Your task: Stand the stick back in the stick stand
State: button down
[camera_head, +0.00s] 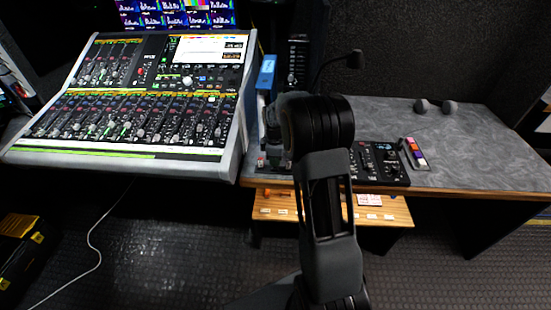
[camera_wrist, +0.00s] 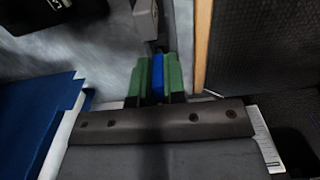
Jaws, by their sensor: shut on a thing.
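In the wrist view, my gripper (camera_wrist: 157,65) has green fingers closed on a narrow blue piece, which I take to be the stick (camera_wrist: 157,79). It is over or close to the grey desk top near its wooden edge; the exact height cannot be told. In the head view, my arm hides the gripper and the stick. No stand is plainly recognisable. A small rack with coloured pieces (camera_head: 414,154) lies on the desk right of my arm and may be the stick stand, but it is too small to tell.
The grey desk (camera_head: 445,150) has free surface at the right. A black control panel (camera_head: 382,163) sits near its front edge. A mixing console (camera_head: 140,105) stands at left. A blue item (camera_head: 266,72) stands behind my arm. A wooden shelf (camera_head: 275,203) is below the desk.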

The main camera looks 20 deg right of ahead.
jog(key=shift+f+b, duration=0.45)
jog(key=shift+f, duration=0.35)
jog(key=c, duration=1.1)
grip_release()
jog(key=shift+r, duration=0.1)
notch_tip(320, 180, up, 14)
jog(key=p, duration=0.2)
